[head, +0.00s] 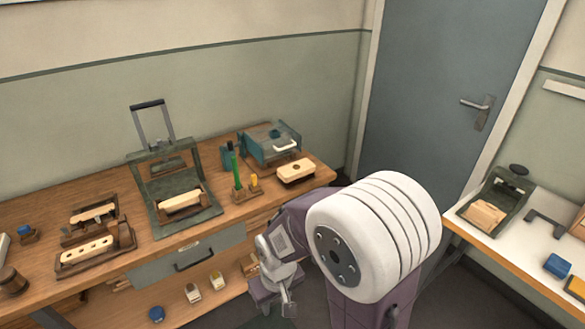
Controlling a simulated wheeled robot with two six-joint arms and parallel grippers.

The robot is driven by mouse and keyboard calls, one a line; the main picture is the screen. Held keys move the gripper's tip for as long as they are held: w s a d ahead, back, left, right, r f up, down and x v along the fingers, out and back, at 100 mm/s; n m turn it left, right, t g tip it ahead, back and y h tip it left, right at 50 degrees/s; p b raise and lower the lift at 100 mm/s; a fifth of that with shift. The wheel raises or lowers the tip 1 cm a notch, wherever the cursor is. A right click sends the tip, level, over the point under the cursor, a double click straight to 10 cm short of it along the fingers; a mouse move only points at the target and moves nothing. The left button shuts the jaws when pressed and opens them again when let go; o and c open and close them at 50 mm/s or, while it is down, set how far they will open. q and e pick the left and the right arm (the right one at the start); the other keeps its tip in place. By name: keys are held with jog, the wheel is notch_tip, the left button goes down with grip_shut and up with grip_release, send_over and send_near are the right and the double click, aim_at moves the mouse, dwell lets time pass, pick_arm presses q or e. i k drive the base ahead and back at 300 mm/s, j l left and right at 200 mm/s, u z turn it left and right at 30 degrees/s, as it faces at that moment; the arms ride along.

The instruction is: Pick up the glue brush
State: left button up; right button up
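A small wooden stand (246,194) sits on the long wooden bench, right of the green press. A tall green-handled tool (236,168), which looks like the glue brush, stands upright in it. A shorter yellow-topped piece (254,182) stands beside it in the same stand. My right gripper (288,304) is low in front of the bench, below and to the right of the stand, well apart from it. Its fingers are small and partly turned away, so I cannot tell whether they are open. My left gripper is not in view.
A green press (165,185) with a raised handle stands left of the stand. A teal box with a clear cover (272,143) and a pale wooden brush block (296,170) are behind and right. Wooden fixtures (95,250) fill the bench's left. A white side table (490,238) is at right.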

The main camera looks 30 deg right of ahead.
aim_at(24, 232)
jog(key=i+j+z, duration=0.15)
jog(key=i+j, duration=0.2)
jog(key=i+j+z, duration=0.15)
jog(key=i+j, duration=0.25)
jog(key=i+j+z, duration=0.15)
jog(key=i+j, duration=0.2)
jog(key=j, duration=0.15)
jog(key=i+j+z, duration=0.15)
jog(key=i+j, duration=0.2)
jog(key=j, duration=0.1)
